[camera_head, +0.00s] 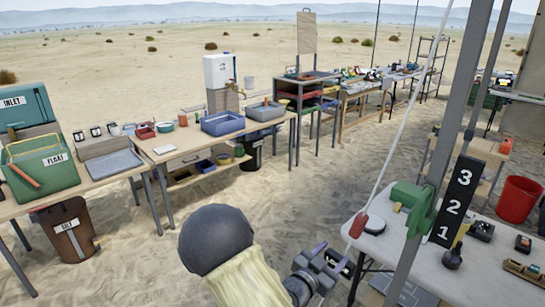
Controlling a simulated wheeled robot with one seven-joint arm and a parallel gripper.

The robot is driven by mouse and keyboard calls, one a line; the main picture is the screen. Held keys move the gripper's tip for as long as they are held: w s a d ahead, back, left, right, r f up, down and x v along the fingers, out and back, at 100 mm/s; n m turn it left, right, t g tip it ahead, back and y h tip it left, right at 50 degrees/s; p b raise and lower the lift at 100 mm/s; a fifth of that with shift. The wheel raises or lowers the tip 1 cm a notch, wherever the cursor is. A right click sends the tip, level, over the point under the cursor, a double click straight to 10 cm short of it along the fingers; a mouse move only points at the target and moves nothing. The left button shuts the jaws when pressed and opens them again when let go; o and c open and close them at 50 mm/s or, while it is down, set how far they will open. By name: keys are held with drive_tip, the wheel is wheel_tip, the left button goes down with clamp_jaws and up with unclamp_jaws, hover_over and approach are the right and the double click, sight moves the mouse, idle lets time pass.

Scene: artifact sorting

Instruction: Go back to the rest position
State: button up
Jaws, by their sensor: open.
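My gripper (328,262) shows at the bottom centre, grey-purple, with its jaws apart. It is beside the left edge of the white table (437,277) on the right. A small dark item lies close to its fingers in the picture; I cannot tell whether they touch. Nothing is clearly seen held in the jaws. A dark rounded shape and a pale yellow cover beside the gripper fill the bottom centre and hide some sandy ground.
The white table bears a green device (412,203), a black 3-2-1 board (455,200) and small parts. A grey post rises in front of it. Wooden benches with a green FLOAT bin (42,165) and a blue basin (222,123) stand left. Open sand lies between.

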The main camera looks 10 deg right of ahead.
drive_tip(key=s+a+f+n+g+y+p, duration=0.25)
drive_tip(key=a+n+g+y, duration=0.2)
drive_tip(key=y, duration=0.55)
drive_tip(key=s+r+n+g+y+p, duration=0.1)
drive_tip(key=s+r+n+g, duration=0.1)
drive_tip(key=s, duration=0.5)
drive_tip(key=s+a+r+n+g+y+p, duration=0.1)
drive_tip(key=s+r+n+g+y, duration=0.1)
drive_tip(key=s+r+n, duration=0.3)
drive_tip(key=shift+s+a+r, duration=0.15)
drive_tip(key=shift+s+r, duration=0.4)
drive_tip(key=shift+s, duration=0.7)
drive_tip(key=shift+g, duration=0.25)
